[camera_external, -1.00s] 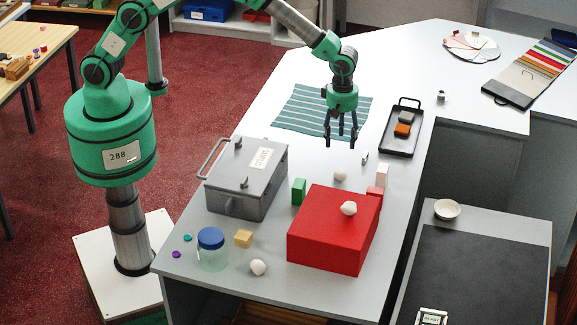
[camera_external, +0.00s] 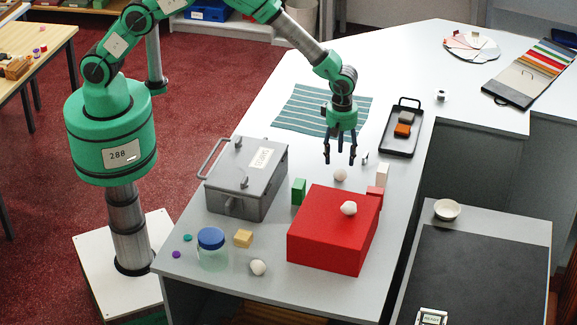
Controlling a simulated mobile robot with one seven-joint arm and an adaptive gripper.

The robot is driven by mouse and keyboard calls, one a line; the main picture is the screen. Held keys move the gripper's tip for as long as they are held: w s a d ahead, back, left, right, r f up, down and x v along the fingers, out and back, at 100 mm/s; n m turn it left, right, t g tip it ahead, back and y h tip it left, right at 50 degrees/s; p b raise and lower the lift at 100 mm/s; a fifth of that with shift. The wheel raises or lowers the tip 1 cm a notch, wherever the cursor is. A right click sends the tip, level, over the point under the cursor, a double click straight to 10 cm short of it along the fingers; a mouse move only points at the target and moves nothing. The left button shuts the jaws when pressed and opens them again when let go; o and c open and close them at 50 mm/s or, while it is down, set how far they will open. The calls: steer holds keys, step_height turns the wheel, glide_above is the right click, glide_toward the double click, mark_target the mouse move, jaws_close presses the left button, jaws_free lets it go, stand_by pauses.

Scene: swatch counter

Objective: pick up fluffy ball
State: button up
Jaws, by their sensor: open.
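Three small pale balls are in view, and I cannot tell from their surface which is the fluffy one. One off-white ball (camera_external: 340,175) lies on the counter behind the red box, just below my gripper in the picture. A white ball (camera_external: 348,208) rests on top of the red box (camera_external: 325,232). Another white ball (camera_external: 258,267) lies on the counter near the front edge. My gripper (camera_external: 340,160) points down with its fingers apart, empty, above the counter close to the ball behind the box.
A green block (camera_external: 298,191), a pale block (camera_external: 382,175) and a pink-red block (camera_external: 375,195) stand around the red box. A grey metal case (camera_external: 240,195), a blue-lidded jar (camera_external: 212,252) and a yellow block (camera_external: 243,238) are left. A black tray (camera_external: 403,145) lies behind, right of a striped cloth (camera_external: 300,112).

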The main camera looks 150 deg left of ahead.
mark_target(340, 169)
steer(key=shift+f, duration=0.9)
steer(key=shift+f, duration=0.15)
steer(key=shift+a+f+p, duration=0.2)
steer(key=shift+f+p, duration=0.25)
steer(key=shift+f, duration=2)
steer(key=shift+c, duration=0.3)
steer(key=c, duration=0.8)
